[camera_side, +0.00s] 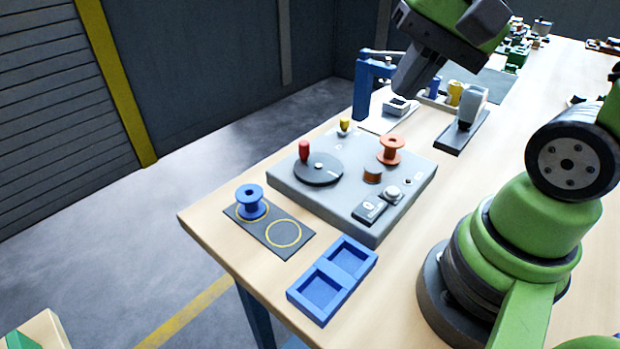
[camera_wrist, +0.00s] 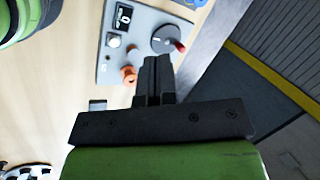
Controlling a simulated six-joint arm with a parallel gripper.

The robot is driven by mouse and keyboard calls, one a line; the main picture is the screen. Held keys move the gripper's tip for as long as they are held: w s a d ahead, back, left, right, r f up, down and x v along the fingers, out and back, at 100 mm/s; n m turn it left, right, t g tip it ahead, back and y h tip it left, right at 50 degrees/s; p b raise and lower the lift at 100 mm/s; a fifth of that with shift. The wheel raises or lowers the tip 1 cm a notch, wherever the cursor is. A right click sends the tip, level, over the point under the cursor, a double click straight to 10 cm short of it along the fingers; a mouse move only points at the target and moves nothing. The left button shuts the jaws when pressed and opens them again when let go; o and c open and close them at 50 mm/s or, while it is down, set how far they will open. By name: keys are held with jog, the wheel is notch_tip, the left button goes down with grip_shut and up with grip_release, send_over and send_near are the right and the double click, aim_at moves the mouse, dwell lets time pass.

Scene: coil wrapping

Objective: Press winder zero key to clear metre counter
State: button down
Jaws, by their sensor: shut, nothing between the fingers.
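The grey winder box (camera_side: 340,207) stands on the table and also shows in the wrist view (camera_wrist: 145,18). Near its front right edge is the metre counter (camera_side: 369,209), which shows a 0 in the wrist view (camera_wrist: 123,17). Beside the counter is a pale round key (camera_side: 393,192), also in the wrist view (camera_wrist: 114,41); I cannot read a label on it. My gripper (camera_side: 402,88) is shut and empty, high above the back of the winder and apart from it. Its fingers (camera_wrist: 157,60) are together in the wrist view.
The winder top carries a dark disc (camera_side: 318,170) with a red handle (camera_side: 304,150), an orange spool (camera_side: 391,149) and a yellow knob (camera_side: 345,124). A blue tray (camera_side: 333,280) and a blue spool (camera_side: 251,200) on a dark mat lie in front. A grey device (camera_side: 468,105) stands behind.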

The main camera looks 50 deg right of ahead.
jog(key=s+r+n+t, duration=0.1)
jog(key=n, duration=0.1)
jog(key=s+a+r+n+t, duration=0.1)
jog(key=n, duration=0.1)
jog(key=s+a+r+n+t, duration=0.1)
jog(key=r+n, duration=0.1)
jog(key=shift+s+n+h, duration=0.15)
jog(key=shift+n+h, duration=0.15)
jog(key=shift+n, duration=0.1)
